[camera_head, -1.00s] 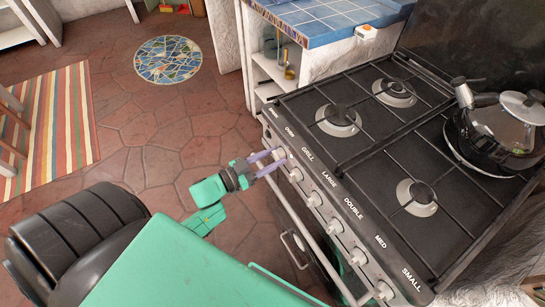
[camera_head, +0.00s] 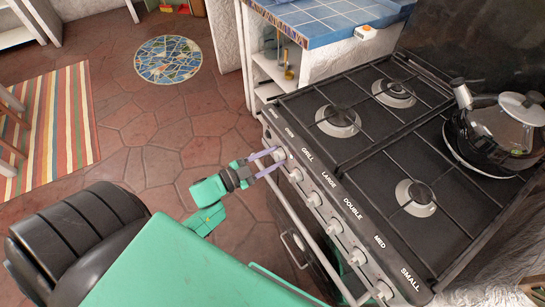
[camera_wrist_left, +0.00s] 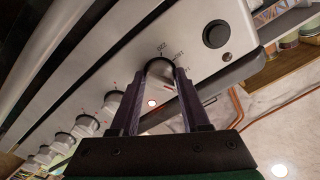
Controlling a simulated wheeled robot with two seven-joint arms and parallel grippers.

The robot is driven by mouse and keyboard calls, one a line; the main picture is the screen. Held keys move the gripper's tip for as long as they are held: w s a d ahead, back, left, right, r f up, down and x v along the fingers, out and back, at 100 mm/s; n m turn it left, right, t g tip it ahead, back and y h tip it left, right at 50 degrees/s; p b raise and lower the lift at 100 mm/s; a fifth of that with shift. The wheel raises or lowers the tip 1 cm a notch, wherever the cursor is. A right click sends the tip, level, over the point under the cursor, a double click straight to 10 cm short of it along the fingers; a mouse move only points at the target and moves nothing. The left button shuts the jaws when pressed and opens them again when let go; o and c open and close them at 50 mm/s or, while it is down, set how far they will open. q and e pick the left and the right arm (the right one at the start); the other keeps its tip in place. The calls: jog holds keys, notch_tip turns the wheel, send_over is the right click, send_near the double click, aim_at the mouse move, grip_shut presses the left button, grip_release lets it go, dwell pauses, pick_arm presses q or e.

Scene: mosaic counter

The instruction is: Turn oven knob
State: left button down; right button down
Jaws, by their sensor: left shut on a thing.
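The stove's front panel carries a row of white knobs. My left gripper (camera_head: 270,162) is shut on the oven knob (camera_head: 279,154), near the panel's far left end below the OVEN label. In the left wrist view the two purple fingers (camera_wrist_left: 160,90) stand on either side of the oven knob (camera_wrist_left: 160,68), with dial marks visible just beyond it. The fingers hide much of the knob, so its exact angle is hard to tell. My right gripper is not in view.
The grill knob (camera_head: 295,175) is close beside the fingers. A handle rail runs below the panel. A kettle (camera_head: 500,130) stands on the black hob. A blue tiled counter (camera_head: 325,22) lies beyond.

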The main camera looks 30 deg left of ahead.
pick_arm(q)
jog(key=m, duration=0.5)
jog(key=shift+m+b, duration=0.3)
dwell(0.4)
jog(key=shift+c, duration=1.9)
grip_release()
jog(key=v, duration=1.4)
jog(key=shift+s+a+b, duration=0.15)
jog(key=shift+s+b, duration=0.15)
jog(key=shift+b, duration=0.15)
